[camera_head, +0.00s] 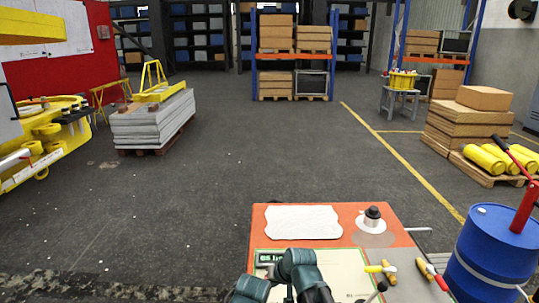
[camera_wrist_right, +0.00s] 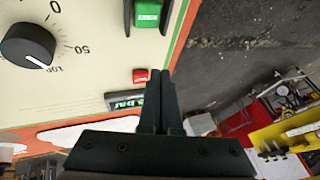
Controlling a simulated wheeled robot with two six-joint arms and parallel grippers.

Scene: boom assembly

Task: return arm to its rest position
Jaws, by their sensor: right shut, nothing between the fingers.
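My right gripper (camera_wrist_right: 158,75) is shut and empty, its two dark fingers pressed together in the right wrist view. It is over a cream control panel (camera_wrist_right: 85,50), which carries a black dial (camera_wrist_right: 28,45), a green switch (camera_wrist_right: 147,15), a red button (camera_wrist_right: 140,75) and a small display (camera_wrist_right: 124,100). I cannot tell whether the fingertips touch the panel. In the head view a dark green arm (camera_head: 300,268) of mine reaches over the front of the orange bench (camera_head: 400,238), and the same panel (camera_head: 342,270) shows beside it. My left gripper is not in view.
On the bench lie a white sheet (camera_head: 303,222), a dark-topped round part (camera_head: 372,217) and a few hand tools (camera_head: 389,272). A blue drum (camera_head: 490,245) stands close at the right. Open grey floor (camera_head: 220,160) lies beyond.

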